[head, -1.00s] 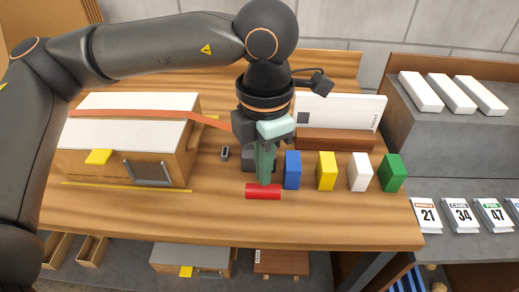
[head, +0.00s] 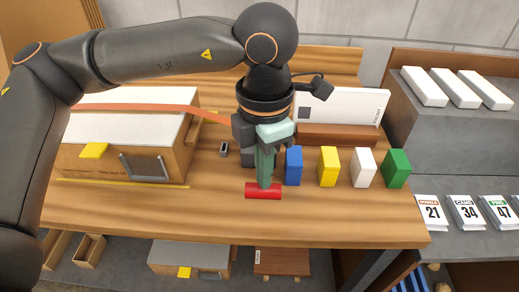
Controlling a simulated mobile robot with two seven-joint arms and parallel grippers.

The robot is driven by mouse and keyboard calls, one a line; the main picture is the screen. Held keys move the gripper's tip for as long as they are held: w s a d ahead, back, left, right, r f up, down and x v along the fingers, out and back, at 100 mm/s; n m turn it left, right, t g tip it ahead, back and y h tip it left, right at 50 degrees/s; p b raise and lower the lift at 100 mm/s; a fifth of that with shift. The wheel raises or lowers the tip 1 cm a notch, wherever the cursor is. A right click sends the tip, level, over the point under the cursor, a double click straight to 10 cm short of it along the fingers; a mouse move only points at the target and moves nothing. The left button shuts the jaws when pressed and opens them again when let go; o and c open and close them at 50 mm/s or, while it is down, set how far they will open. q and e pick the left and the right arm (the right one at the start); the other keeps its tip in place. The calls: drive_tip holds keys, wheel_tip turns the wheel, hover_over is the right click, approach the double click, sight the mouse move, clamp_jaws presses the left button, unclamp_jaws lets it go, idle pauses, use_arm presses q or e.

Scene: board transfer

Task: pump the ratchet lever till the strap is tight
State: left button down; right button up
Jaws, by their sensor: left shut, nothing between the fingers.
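The orange strap (head: 150,107) runs across the top of the wooden box with a pale lid (head: 120,130) and on to the right, behind my left gripper. Dark grey parts beside the gripper may be the ratchet, but they are mostly hidden. A red cylindrical grip (head: 263,191), which looks like the lever's handle, lies crosswise at the table's front part. My left gripper (head: 265,184) points down with its greenish fingers shut and empty, their tips at the red grip's back edge. Whether they touch it I cannot tell. My right gripper is not in view.
Blue (head: 293,167), yellow (head: 327,167), white (head: 363,168) and green (head: 397,169) blocks stand in a row just right of the gripper. A white panel (head: 345,107) stands behind them. The table front (head: 330,222) is clear.

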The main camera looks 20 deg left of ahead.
use_arm(q)
drive_tip(key=shift+f, duration=0.55)
drive_tip(key=shift+f+b, duration=0.5)
drive_tip(key=shift+b, duration=0.2)
drive_tip(key=shift+f+b, duration=0.7)
drive_tip(key=shift+f, duration=0.05)
drive_tip(key=shift+f+b, duration=0.45)
drive_tip(key=shift+f, duration=0.3)
drive_tip(key=shift+b, duration=0.3)
drive_tip(key=shift+w+r, duration=0.1)
drive_tip(key=shift+r, duration=0.05)
wheel_tip(320, 180, up, 2)
drive_tip(key=shift+r+p, duration=0.25)
drive_tip(key=shift+p, duration=0.75)
wheel_tip(320, 180, up, 6)
drive_tip(key=p, duration=0.3)
drive_tip(key=shift+p, duration=0.4)
drive_tip(key=shift+r+p, duration=0.5)
drive_tip(key=shift+r, duration=0.7)
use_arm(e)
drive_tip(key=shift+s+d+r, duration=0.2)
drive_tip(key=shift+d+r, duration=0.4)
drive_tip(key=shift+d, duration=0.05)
